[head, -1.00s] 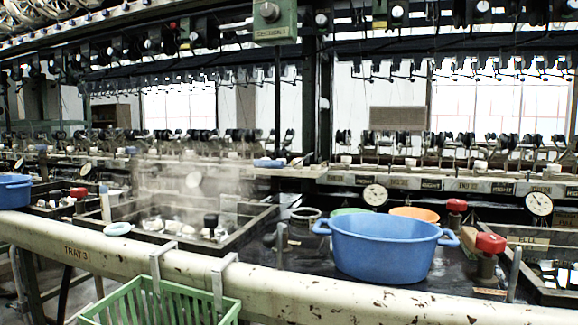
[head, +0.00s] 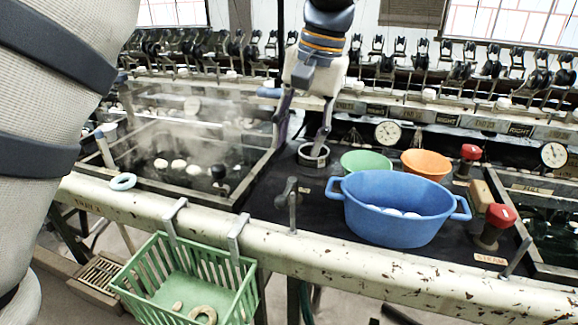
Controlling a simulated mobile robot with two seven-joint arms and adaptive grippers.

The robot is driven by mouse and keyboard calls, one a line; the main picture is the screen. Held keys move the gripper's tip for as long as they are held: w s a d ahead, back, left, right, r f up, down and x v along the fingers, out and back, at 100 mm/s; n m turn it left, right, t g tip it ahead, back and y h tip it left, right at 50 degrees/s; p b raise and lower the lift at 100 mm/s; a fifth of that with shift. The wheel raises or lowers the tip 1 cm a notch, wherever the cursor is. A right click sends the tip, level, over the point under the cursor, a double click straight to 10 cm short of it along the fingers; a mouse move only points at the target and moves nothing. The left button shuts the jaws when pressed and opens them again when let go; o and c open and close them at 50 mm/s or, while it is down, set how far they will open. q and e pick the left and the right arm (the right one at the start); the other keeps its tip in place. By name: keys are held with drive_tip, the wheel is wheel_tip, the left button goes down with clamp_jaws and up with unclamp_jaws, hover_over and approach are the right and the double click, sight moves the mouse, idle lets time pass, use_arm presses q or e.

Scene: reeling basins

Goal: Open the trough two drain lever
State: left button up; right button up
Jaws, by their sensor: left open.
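My left gripper (head: 299,148) points down over the black deck between the steaming trough and the blue basin, its two fingers spread and empty. Its right fingertip is at or just above a round metal ring (head: 313,157); I cannot tell if they touch. A grey metal lever-like fitting (head: 285,192) stands on the deck nearer the front rail, below the gripper in the picture. A thin upright metal bar (head: 293,212) is beside it. No label shows which of these is the trough two drain lever. My right gripper is out of view.
A blue basin (head: 396,225) with white cocoons stands right of the fittings, with green (head: 366,161) and orange (head: 425,164) bowls behind. Red knobs (head: 501,215) are at the right. The steaming trough (head: 150,190) is left. A green basket (head: 188,285) hangs on the front rail (head: 350,262).

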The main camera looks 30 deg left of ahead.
sight(285, 194)
use_arm(q)
drive_tip(key=f, duration=0.3)
drive_tip(key=a+f, duration=0.1)
drive_tip(key=f, duration=0.3)
drive_tip(key=s+a+f, duration=0.1)
drive_tip(key=f, duration=0.3)
drive_tip(key=shift+c, duration=0.6)
clamp_jaws()
